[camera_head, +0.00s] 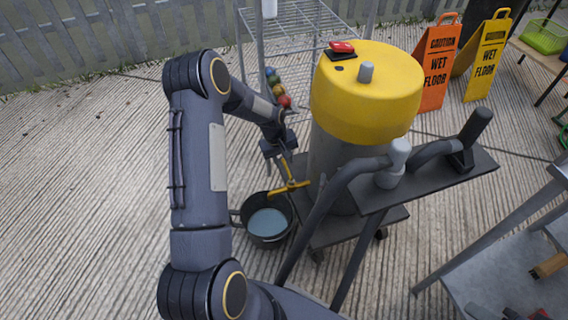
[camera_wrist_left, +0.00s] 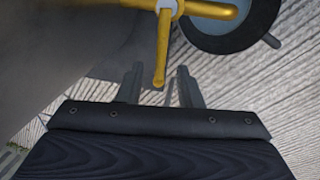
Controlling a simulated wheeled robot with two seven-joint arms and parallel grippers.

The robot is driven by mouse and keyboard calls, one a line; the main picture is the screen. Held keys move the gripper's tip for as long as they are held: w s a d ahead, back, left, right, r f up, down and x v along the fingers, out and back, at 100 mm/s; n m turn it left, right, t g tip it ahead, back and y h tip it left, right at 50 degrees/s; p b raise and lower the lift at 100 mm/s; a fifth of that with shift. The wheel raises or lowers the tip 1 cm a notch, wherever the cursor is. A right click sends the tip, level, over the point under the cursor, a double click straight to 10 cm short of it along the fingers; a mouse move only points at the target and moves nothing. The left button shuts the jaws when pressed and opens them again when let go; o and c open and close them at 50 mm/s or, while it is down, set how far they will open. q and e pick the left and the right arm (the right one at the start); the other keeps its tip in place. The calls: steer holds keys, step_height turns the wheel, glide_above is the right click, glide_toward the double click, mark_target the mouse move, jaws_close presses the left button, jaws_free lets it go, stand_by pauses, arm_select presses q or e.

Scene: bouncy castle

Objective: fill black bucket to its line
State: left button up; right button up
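The black bucket (camera_head: 247,236) stands on the ground beside the yellow-topped tank (camera_head: 365,95), with pale blue water (camera_head: 268,222) inside. I cannot make out its line or a running stream. A yellow tap (camera_head: 290,188) juts from the tank over the bucket's rim. My left gripper (camera_head: 279,152) is just above the tap. In the left wrist view the bucket (camera_wrist_left: 274,41) is at the top right. There the yellow tap handle (camera_wrist_left: 163,50) reaches down between the two spread fingers of my left gripper (camera_wrist_left: 161,88), with gaps on both sides. My right gripper does not show.
The tank sits on a dark wheeled cart (camera_head: 385,222) with a red item on top of the tank. A wire rack (camera_head: 300,22) stands behind. Orange (camera_head: 437,62) and yellow (camera_head: 486,60) wet-floor signs stand at the back right. A metal table (camera_head: 500,265) is at the lower right. Ground at left is clear.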

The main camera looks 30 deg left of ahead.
arm_select(q)
steer(key=shift+w+f, duration=0.1)
steer(key=shift+f, duration=0.55)
jaws_close()
steer(key=shift+r, duration=0.1)
